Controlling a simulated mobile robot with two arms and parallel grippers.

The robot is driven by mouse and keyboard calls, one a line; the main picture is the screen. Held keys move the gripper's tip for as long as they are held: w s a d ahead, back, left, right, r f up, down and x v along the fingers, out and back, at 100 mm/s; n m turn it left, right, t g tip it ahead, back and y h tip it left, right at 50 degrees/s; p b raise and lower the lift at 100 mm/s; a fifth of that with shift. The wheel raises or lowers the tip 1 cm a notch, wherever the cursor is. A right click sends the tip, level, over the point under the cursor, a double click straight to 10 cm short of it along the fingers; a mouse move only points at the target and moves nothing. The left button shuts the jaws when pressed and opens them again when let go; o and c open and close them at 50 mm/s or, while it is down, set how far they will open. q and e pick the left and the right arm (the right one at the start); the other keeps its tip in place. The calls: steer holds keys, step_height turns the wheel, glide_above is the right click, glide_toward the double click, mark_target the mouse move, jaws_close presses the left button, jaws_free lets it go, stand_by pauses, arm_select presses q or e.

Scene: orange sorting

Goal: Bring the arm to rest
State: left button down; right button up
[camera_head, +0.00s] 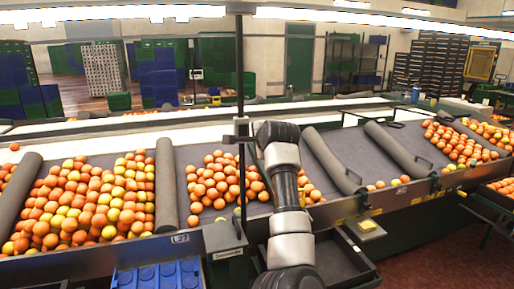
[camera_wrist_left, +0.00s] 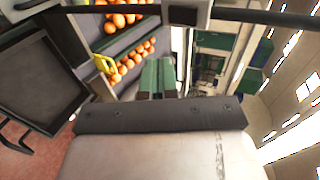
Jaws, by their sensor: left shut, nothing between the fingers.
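One of my arms stands upright in the middle of the head view, in front of the sorting line; no gripper shows there. My left gripper (camera_wrist_left: 157,76) shows in the left wrist view. Its two green fingers are together, with nothing between them. It points at open space, and oranges show beyond it to the upper left. My right gripper is in neither view.
Oranges (camera_head: 88,204) fill the sloped sorting table, split by grey padded dividers (camera_head: 166,185). A blue crate (camera_head: 158,276) stands at the front. A dark tray (camera_head: 338,262) is right of my arm. Red floor (camera_head: 440,255) is open at lower right.

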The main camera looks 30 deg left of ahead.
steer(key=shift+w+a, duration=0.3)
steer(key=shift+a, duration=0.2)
